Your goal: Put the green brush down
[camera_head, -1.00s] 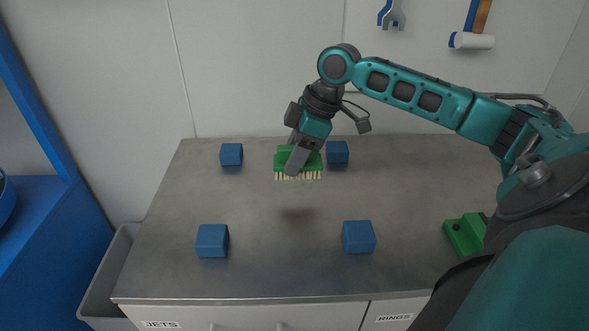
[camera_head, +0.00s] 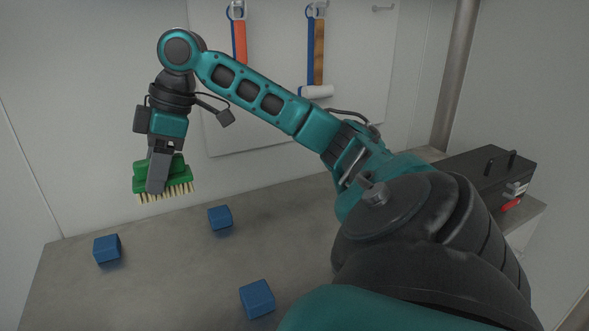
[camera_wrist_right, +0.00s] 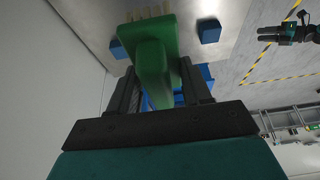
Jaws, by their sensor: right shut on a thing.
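The green brush (camera_head: 181,187) has a green body with pale bristles pointing down. In the head view my right gripper (camera_head: 158,182) is shut on it and holds it above the grey worktop, near the back wall. In the right wrist view the brush (camera_wrist_right: 152,50) sits between the two dark fingers of my right gripper (camera_wrist_right: 160,85), bristles at the top of the picture.
Blue cubes stand on the worktop (camera_head: 150,280): one (camera_head: 107,249) at left, one (camera_head: 220,217) in the middle, one (camera_head: 257,299) at front. A black toolbox (camera_head: 475,185) stands at right. Tools hang on a wall board (camera_head: 270,130). Bare worktop lies between the cubes.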

